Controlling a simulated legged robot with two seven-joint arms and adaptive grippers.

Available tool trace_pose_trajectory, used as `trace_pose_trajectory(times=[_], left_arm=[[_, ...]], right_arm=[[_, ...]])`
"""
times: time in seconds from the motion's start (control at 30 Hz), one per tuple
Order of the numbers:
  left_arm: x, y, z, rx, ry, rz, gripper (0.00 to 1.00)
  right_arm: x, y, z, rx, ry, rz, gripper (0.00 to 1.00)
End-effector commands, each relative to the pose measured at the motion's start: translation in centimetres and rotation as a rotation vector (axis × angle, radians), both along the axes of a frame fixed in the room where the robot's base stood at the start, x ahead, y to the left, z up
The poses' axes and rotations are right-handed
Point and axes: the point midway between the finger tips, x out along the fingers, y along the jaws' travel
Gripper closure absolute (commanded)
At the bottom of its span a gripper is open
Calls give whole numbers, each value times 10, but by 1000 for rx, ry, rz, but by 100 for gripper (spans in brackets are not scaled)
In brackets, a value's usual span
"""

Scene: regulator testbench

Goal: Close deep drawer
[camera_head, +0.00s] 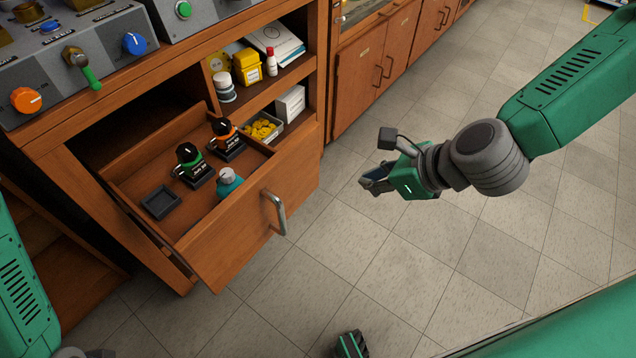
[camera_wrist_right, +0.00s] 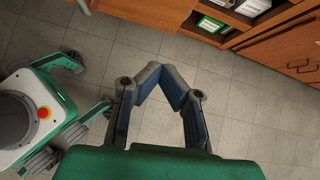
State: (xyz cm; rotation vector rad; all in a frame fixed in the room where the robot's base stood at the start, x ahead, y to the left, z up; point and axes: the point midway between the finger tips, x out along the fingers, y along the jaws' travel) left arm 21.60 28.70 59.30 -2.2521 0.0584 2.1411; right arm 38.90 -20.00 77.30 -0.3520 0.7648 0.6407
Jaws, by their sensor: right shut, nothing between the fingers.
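The deep drawer (camera_head: 222,258) is wooden and stands pulled out of the bench below the control panels, in the head view. Its metal handle (camera_head: 275,212) is on the right of its front face. Inside are two dark devices, one with a green top (camera_head: 189,165) and one with an orange top (camera_head: 226,138), a teal bottle (camera_head: 228,183) and a small black tray (camera_head: 161,202). My right gripper (camera_head: 371,182) is shut and empty, over the floor to the right of the handle and apart from it. Its fingers also show in the wrist view (camera_wrist_right: 169,82).
A side shelf holds a yellow container (camera_head: 247,67), a white jar (camera_head: 223,87) and a red-capped bottle (camera_head: 271,62). Wooden cabinets (camera_head: 362,75) run along the back. The tiled floor (camera_head: 400,265) right of the drawer is clear. My left arm shows only at the left edge.

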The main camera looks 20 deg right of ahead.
Motion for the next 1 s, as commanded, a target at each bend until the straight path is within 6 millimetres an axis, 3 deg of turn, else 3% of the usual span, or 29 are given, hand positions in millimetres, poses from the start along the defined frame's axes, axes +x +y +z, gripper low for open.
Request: trace_pose_trajectory(times=[0.27, 0.57, 0.9, 1.0], left_arm=[[0, -1, -16, -1, -1, -2, 58], [0, -1, -59, 0, 0, -1, 58], [0, -1, -85, -1, 0, -1, 58], [0, -1, -90, -1, -1, -1, 58]], right_arm=[[11, 4, 3, 70, 8, -81, 100], [21, 14, -13, 63, 6, -78, 100], [60, 38, -62, 64, 11, -78, 100], [73, 49, -65, 64, 6, -75, 100]])
